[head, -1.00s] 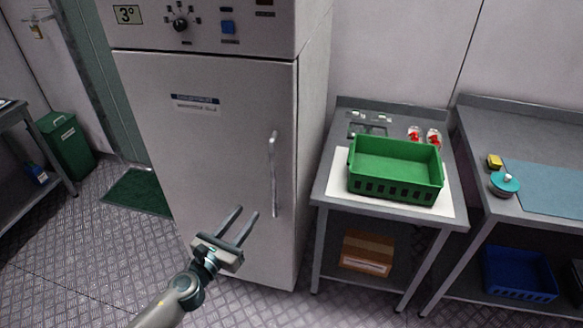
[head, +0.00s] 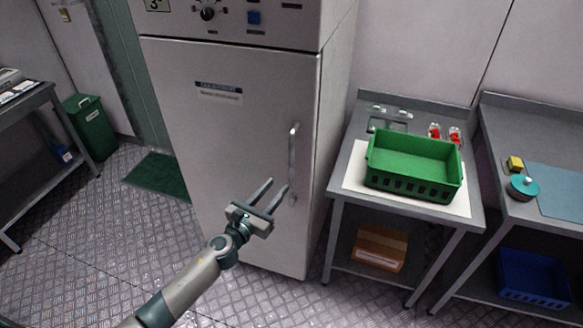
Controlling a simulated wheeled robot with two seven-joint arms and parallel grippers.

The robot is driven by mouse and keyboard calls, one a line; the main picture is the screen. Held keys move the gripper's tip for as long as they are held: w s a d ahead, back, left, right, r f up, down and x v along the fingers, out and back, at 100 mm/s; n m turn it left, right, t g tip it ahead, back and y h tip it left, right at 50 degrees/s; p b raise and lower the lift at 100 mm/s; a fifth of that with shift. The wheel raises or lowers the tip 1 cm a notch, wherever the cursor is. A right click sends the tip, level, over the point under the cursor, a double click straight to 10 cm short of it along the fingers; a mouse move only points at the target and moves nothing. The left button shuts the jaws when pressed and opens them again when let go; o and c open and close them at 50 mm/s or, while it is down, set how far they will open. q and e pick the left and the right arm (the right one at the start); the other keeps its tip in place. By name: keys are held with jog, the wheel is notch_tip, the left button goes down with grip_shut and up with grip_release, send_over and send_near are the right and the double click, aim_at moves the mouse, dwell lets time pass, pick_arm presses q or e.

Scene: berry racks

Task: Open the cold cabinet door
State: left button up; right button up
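The cold cabinet (head: 229,150) is a tall light-grey unit with its door (head: 225,125) shut. The vertical bar handle (head: 292,165) is on the right side of the door. My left gripper (head: 273,190) is open, with two parallel fingers pointing up and right toward the handle's lower part. Its fingertips appear close to the handle, with nothing between them; I cannot tell whether they touch it. My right gripper is out of view.
Right of the cabinet, a steel table (head: 345,193) bears a green crate (head: 413,182). Another table (head: 495,130) at far right holds a teal-lidded container (head: 524,188). A green bin (head: 91,128) and a green mat (head: 158,175) are at left. Floor before the cabinet is clear.

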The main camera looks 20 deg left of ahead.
aim_at(290, 171)
pick_arm(q)
jog(key=x, duration=1)
jog(key=shift+w+d, duration=0.1)
grip_shut()
